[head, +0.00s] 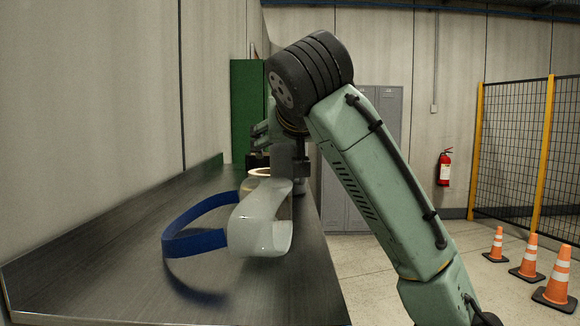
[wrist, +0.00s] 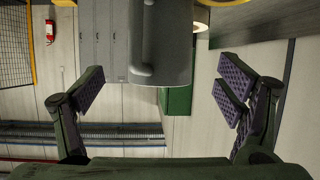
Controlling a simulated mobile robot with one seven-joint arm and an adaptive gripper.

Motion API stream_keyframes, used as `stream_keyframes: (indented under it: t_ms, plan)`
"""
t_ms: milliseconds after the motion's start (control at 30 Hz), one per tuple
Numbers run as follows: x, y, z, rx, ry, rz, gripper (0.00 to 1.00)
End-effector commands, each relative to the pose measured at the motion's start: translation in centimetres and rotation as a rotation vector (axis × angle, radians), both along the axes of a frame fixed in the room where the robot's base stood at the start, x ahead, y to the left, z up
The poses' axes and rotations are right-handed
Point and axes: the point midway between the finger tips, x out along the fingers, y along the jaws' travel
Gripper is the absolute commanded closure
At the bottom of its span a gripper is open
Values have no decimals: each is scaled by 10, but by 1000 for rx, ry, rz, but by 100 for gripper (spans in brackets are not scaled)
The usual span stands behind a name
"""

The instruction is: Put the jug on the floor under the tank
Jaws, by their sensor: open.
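The jug (wrist: 168,40) looks like a grey cylinder with a handle on its side in the wrist view, which is upside down. It shows in the upper middle, between the sides of my gripper (wrist: 163,80), whose fingers are spread wide with clear gaps to it. In the head view a grey body that seems to be the jug (head: 283,158) stands on the bench behind the face shield, partly hidden. I cannot make out the tank in either view.
A face shield (head: 262,222) with a blue band lies on the dark workbench (head: 90,265), beside a pale-rimmed round item (head: 260,172). A green cabinet (head: 246,110) and grey lockers (head: 385,105) stand behind. Orange cones (head: 556,285) and a mesh fence (head: 515,150) are at right.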

Motion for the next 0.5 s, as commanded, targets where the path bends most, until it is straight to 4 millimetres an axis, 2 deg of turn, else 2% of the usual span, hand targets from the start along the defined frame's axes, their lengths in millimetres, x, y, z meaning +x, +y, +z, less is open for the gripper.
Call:
stream_keyframes:
  t_ms: [233,500]
  plan:
    - [34,2,-13,2,3,-1,14]
    - [41,3,-17,1,0,1,14]
